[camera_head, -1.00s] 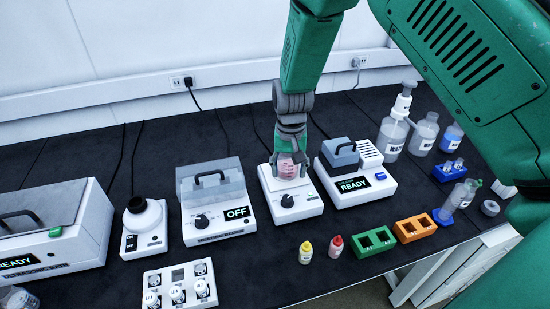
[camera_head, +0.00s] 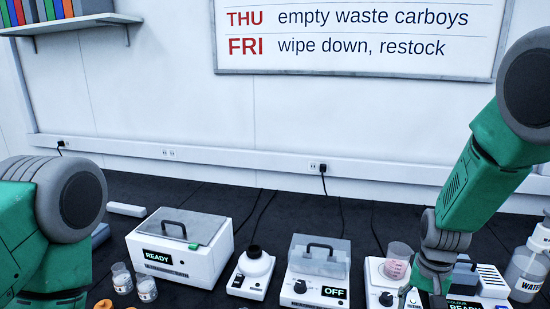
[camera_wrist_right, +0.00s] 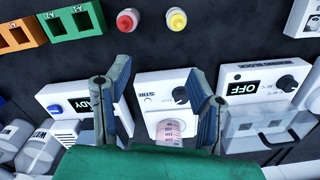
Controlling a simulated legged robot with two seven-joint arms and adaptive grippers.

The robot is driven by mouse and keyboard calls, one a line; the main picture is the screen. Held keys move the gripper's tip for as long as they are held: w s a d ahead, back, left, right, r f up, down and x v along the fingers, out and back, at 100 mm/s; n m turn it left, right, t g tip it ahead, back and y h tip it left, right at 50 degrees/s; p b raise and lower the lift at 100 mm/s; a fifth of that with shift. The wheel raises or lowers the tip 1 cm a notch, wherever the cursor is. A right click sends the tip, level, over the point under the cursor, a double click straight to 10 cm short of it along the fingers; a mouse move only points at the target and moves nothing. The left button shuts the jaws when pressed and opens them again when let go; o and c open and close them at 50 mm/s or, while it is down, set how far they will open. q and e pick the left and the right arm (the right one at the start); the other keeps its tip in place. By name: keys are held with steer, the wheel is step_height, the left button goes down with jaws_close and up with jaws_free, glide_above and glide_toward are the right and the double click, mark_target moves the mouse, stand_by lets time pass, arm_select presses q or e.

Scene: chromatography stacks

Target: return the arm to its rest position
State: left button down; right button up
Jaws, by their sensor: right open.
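My right arm comes down from the right in the head view. Its gripper (camera_head: 432,284) is beside the stirrer, just right of a beaker of pink liquid (camera_head: 398,262). The beaker stands upright on the white stirrer (camera_head: 378,280). In the right wrist view my right gripper (camera_wrist_right: 158,82) has its two fingers spread apart with nothing between the tips. The beaker (camera_wrist_right: 170,130) shows there on the stirrer, partly hidden by the green part of my arm. My left arm is at the left edge of the head view; its gripper is out of view.
A white ultrasonic bath (camera_head: 190,262), a black-topped device (camera_head: 252,270) and a heating block reading OFF (camera_head: 315,275) stand in a row. A bottle (camera_head: 530,265) is at the right.

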steer(key=s+f+n+h+b, duration=0.1)
steer(key=s+f+n+b, duration=0.3)
steer(key=s+f, duration=1.3)
arm_select(q)
step_height(320, 180, down, 10)
steer(key=s+b, duration=0.1)
steer(key=b, duration=0.4)
steer(key=shift+s+r+b, duration=0.15)
steer(key=shift+s+b, duration=0.15)
steer(key=shift+b, duration=0.1)
arm_select(e)
steer(key=s+a+f+n, duration=0.1)
steer(key=s+f, duration=0.2)
steer(key=s, duration=0.4)
steer(key=s+a+f+n+y, duration=0.1)
steer(key=s+a+f+n, duration=0.1)
steer(key=s, duration=0.5)
steer(key=shift+s+a+f+t, duration=0.2)
steer(key=shift+s+f+t, duration=0.2)
steer(key=shift+f, duration=0.45)
